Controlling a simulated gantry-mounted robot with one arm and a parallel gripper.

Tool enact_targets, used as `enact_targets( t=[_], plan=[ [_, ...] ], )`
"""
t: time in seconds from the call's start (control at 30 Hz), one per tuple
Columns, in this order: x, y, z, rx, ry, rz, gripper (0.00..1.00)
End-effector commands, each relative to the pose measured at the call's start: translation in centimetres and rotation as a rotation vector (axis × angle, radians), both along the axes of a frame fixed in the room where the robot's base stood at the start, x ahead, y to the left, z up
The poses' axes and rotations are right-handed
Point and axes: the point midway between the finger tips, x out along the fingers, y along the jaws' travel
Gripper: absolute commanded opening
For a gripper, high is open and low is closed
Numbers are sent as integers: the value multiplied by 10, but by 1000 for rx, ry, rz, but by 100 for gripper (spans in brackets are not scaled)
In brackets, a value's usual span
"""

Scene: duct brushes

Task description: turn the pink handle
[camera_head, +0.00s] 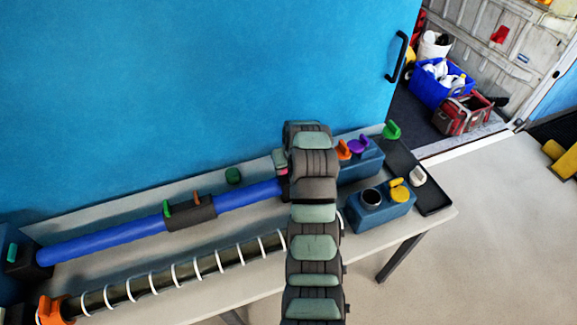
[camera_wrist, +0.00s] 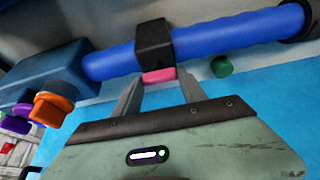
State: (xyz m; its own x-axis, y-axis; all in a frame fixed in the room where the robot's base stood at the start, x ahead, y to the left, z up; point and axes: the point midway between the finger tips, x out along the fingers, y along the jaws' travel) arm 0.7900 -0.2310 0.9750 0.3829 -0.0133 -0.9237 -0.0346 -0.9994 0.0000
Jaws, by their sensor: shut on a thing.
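The pink handle (camera_head: 279,157) sticks out beside my arm in the camera_head view. In the camera_wrist view the pink handle (camera_wrist: 159,76) sits on a black collar (camera_wrist: 154,42) around a blue tube (camera_wrist: 222,36). My gripper (camera_wrist: 159,80) has one fingertip at each side of the handle and is shut on it. In the camera_head view my arm hides the fingers and most of that collar.
A second black collar (camera_head: 190,212) with green and orange handles sits further left on the tube. A green knob (camera_head: 232,176) stands close behind the tube. A ringed dark tube (camera_head: 200,267) lies in front. Blue blocks with knobs, including a yellow knob (camera_head: 399,192), stand right.

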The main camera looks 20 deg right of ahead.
Motion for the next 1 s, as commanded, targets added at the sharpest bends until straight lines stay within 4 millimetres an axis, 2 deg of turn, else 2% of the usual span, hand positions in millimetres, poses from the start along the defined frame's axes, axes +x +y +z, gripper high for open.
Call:
enact_targets(
  t=[0.07,0.1,0.33,0.67,0.87,1.0],
  plan=[
    [-1,0,-2,1,3,-1,9],
    [-1,0,-2,0,3,-1,52],
    [0,0,-1,0,2,-1,70],
    [-1,0,3,-1,0,-1,71],
    [-12,0,29,-2,-2,-1,71],
    [-24,0,62,-2,-2,-2,71]
  ],
)
